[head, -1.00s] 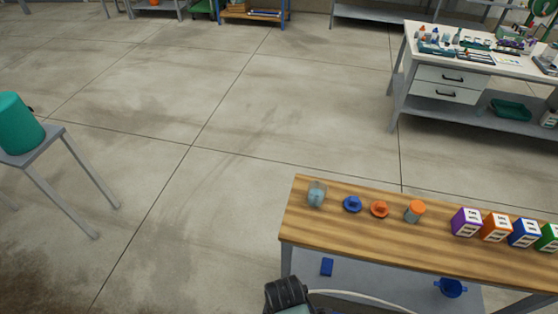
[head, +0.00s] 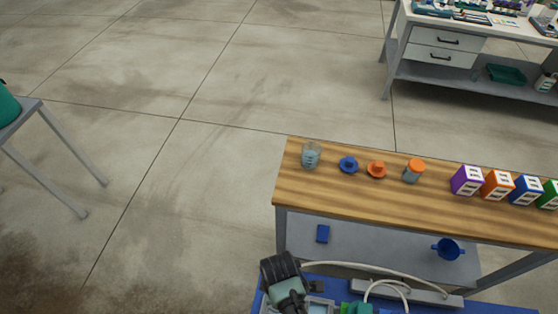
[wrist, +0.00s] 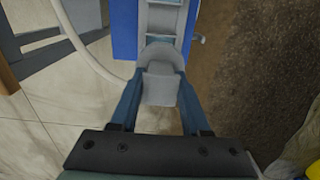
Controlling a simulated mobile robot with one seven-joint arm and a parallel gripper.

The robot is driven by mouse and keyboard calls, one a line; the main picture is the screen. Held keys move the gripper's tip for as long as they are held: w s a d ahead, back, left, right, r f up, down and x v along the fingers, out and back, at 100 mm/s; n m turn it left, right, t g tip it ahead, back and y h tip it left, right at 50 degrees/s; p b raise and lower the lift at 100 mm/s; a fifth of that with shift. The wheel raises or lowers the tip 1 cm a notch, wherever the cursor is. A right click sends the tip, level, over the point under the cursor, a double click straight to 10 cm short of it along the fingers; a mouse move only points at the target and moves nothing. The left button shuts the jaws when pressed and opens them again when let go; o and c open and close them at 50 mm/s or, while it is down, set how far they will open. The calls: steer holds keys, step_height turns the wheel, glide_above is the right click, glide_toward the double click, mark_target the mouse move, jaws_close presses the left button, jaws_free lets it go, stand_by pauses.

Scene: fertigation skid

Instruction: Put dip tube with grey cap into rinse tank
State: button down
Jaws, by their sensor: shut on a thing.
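In the wrist view, my gripper (wrist: 158,102) has its two blue fingers shut on a grey cap (wrist: 159,84), which I take to be the cap of the dip tube. The tube itself cannot be made out clearly; the cap and fingers hide most of what lies beyond. I cannot make out the rinse tank for certain in either view.
Open floor lies left.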

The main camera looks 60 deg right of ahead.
step_height(320, 180, down, 7)
steer(key=b, duration=0.4)
steer(key=shift+b, duration=0.35)
steer(key=shift+c, duration=1.5)
jaws_free()
step_height(320, 180, up, 13)
steer(key=shift+p, duration=0.45)
